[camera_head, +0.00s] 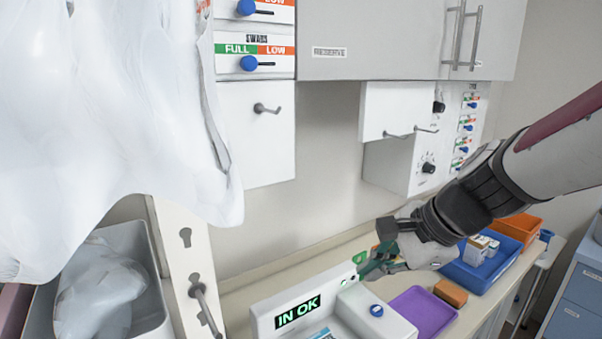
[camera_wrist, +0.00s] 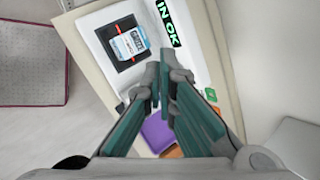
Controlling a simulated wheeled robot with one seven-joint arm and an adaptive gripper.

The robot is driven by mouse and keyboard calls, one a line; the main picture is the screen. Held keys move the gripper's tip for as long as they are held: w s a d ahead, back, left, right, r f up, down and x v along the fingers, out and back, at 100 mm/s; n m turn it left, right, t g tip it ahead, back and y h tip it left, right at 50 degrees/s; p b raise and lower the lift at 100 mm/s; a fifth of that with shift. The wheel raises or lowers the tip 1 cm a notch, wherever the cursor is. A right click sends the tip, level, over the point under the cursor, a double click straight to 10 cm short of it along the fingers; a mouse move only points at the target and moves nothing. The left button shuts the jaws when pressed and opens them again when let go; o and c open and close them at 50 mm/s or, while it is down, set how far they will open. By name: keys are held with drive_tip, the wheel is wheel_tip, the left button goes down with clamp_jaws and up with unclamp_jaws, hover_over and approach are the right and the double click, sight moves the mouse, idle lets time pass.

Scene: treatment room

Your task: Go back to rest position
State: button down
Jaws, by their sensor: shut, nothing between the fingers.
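My gripper (camera_head: 368,268) reaches in from the right in the head view, over the counter and just behind the white device. In the wrist view my gripper (camera_wrist: 161,75) shows its two green-lined fingers with the tips together and nothing between them. The white device (camera_head: 263,324) has a lit display (camera_head: 298,313) reading "IN OK". In the wrist view a small white and blue labelled item (camera_wrist: 128,42) lies in the dark recess of the device (camera_wrist: 100,22).
A purple tray (camera_head: 422,312), an orange-brown block (camera_head: 450,292), a blue tray (camera_head: 470,272) with small boxes and an orange bin (camera_head: 517,228) stand along the counter. Wall cabinets (camera_head: 370,40) hang above. A white draped sheet (camera_head: 100,110) fills the upper left.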

drive_tip(key=s+d+r+n+h, duration=0.2)
drive_tip(key=s+d+n, duration=0.1)
drive_tip(key=s+n, duration=0.4)
drive_tip(key=s+d+r+n+t+h+b, duration=0.1)
drive_tip(key=s+d+r+n+h, duration=0.1)
drive_tip(key=s+n, duration=0.6)
drive_tip(key=shift+d+n+h, duration=0.3)
drive_tip(key=shift+d+h, duration=0.2)
drive_tip(key=shift+d, duration=0.3)
